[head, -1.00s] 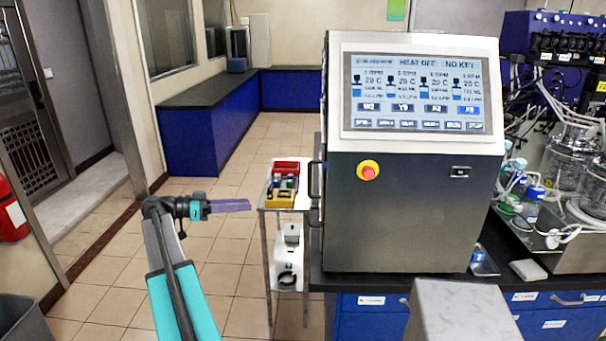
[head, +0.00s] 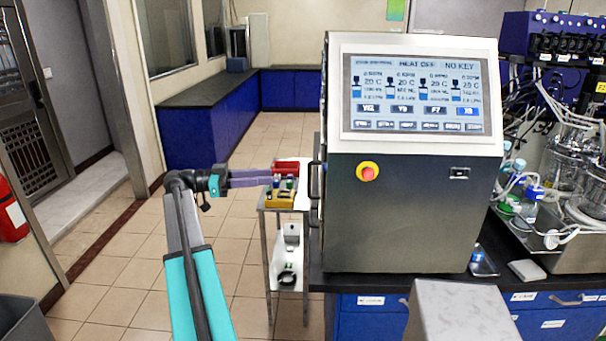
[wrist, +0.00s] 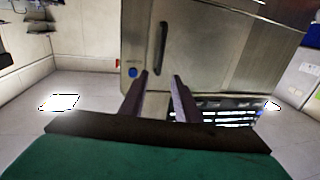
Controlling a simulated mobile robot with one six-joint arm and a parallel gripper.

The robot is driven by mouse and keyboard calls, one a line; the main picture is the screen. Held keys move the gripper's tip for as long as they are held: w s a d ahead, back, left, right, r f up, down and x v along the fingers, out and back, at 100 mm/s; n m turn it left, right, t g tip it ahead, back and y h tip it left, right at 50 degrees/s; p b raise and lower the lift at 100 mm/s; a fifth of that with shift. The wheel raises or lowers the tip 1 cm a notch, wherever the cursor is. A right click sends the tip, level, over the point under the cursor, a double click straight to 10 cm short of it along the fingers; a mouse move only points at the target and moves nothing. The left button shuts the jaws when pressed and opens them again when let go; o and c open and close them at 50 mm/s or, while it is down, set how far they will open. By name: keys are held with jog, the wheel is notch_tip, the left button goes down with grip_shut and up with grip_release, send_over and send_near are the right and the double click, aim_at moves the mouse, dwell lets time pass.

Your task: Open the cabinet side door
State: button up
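The cabinet (head: 412,215) is a dark metal box with a touch screen and a red emergency button, standing on the bench. Its side door faces left; the door's dark handle (head: 315,180) shows edge-on there. In the wrist view the side door (wrist: 215,50) is a brushed metal panel, looking closed, with the upright bar handle (wrist: 161,48) ahead of my fingertips. My gripper (head: 268,178) points right toward the door, short of the handle. In the wrist view my gripper (wrist: 161,75) has its two purple fingers apart, with nothing between them.
A small cart (head: 263,206) with red and yellow bins (head: 280,198) stands left of the cabinet, beyond my gripper in the picture. Glass vessels (head: 568,165) and tubing crowd the bench at right. The tiled floor (head: 120,270) at left is clear.

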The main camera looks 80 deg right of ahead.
jog(key=p+x, duration=0.4)
jog(key=x, duration=0.8)
jog(key=shift+s+p, duration=0.25)
jog(key=shift+p, duration=0.05)
jog(key=shift+d+f, duration=0.1)
grip_shut()
